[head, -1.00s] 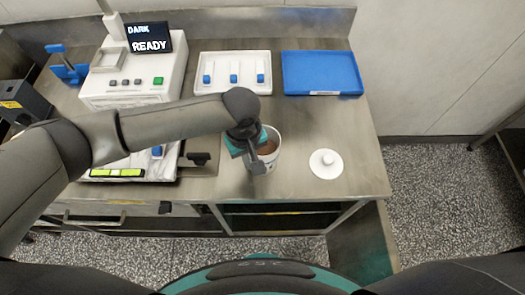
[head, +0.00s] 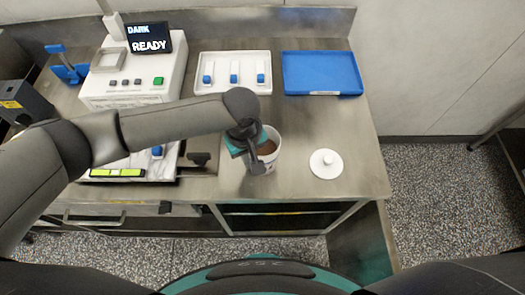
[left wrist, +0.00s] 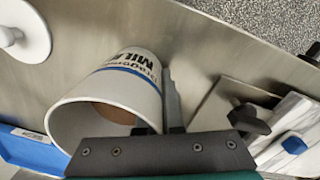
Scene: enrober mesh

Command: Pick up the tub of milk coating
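The milk coating tub (head: 271,158) is a white open cup with brown contents, standing on the steel counter. In the left wrist view the tub (left wrist: 128,85) shows a blue band and lettering that begins "MIL". My left gripper (head: 257,166) is at the tub's left side, low over the counter. In the left wrist view a grey finger of the left gripper (left wrist: 172,100) lies along the outside of the tub wall. My right gripper is not in view.
A white knobbed lid (head: 326,163) lies right of the tub. Behind are a white tray (head: 233,57) with blue-ended items and a blue tray (head: 322,72). A white machine (head: 135,80) reading "DARK READY" stands left. The counter's right part is mostly clear.

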